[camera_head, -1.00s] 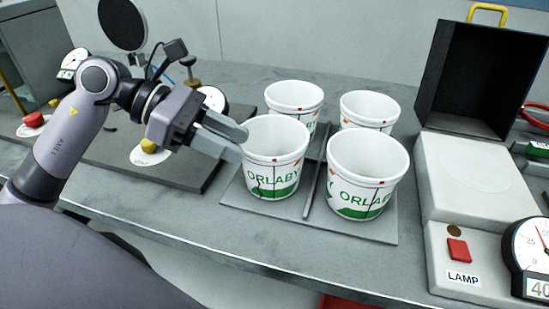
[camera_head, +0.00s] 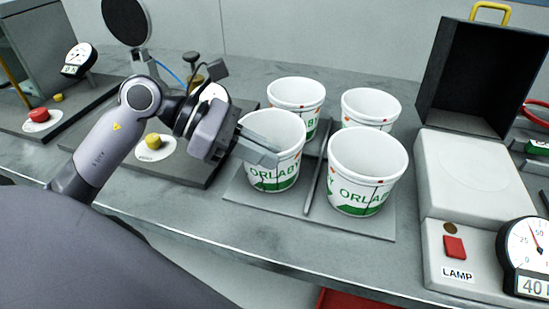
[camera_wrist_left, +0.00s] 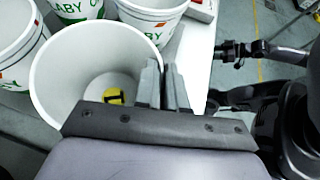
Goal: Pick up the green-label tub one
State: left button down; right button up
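Several white tubs with green ORLABY lettering stand in a group. The front left tub (camera_head: 274,175) is beside my left gripper (camera_head: 276,152). One finger is inside its rim and the other outside, close together, with the tub's wall between them. In the wrist view this tub (camera_wrist_left: 62,78) is open and empty, with a yellow numbered mark (camera_wrist_left: 115,97) on its inside bottom; the fingers (camera_wrist_left: 160,68) are at its rim. I cannot tell whether its base touches the plate. The front right tub (camera_head: 362,190) and back tubs (camera_head: 297,93) (camera_head: 368,106) stand upright. My right gripper is out of view.
The tubs stand on a grey plate (camera_head: 240,192) with a raised divider (camera_head: 318,180). A lamp box (camera_head: 465,175) with a black hood and a dial (camera_head: 527,255) is at the right. A board with a yellow button (camera_head: 153,141) lies at the left. The bench front edge is clear.

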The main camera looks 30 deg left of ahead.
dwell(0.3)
pick_arm(q)
notch_tip(320, 180, up, 20)
jog(key=p, duration=0.2)
dwell(0.6)
